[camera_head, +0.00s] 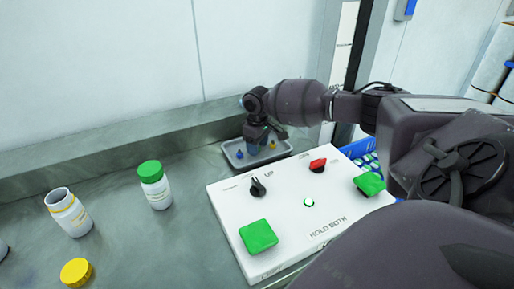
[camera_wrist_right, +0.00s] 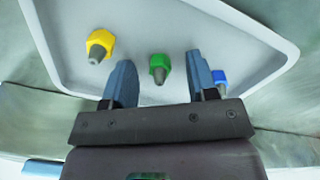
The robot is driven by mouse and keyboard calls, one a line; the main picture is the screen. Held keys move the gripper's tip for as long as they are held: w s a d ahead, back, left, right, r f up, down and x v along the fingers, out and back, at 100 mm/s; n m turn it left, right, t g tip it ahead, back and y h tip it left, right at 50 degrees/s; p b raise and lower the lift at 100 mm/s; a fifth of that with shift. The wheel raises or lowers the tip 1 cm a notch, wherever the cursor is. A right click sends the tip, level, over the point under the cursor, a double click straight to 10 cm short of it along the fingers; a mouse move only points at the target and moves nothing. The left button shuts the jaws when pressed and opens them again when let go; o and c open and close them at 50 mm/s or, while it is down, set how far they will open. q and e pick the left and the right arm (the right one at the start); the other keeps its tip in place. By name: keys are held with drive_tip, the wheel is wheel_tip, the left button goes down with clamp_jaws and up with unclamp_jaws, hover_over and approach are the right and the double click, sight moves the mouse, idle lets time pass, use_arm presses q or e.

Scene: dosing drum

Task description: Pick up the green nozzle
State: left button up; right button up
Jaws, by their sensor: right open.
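The green nozzle (camera_wrist_right: 159,66) lies in the grey tray (camera_wrist_right: 250,25), with its grey tip showing. In the right wrist view it sits between and just beyond the two blue fingertips of my right gripper (camera_wrist_right: 158,78), which is open and empty. A yellow nozzle (camera_wrist_right: 100,42) lies to its left and a blue nozzle (camera_wrist_right: 219,78) to its right. In the head view my right gripper (camera_head: 258,146) is over the tray (camera_head: 232,164) and hides the green nozzle. The blue nozzle (camera_head: 239,154) and yellow nozzle (camera_head: 272,144) show beside the gripper. My left gripper is not in view.
A white control panel (camera_head: 285,225) with green buttons and knobs stands in front of the tray. A green-capped bottle (camera_head: 155,188), an open white bottle (camera_head: 70,215) and a yellow cap (camera_head: 76,272) are on the counter at left. A blue crate (camera_head: 358,149) is behind the panel.

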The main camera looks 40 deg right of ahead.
clamp_jaws()
idle(0.3)
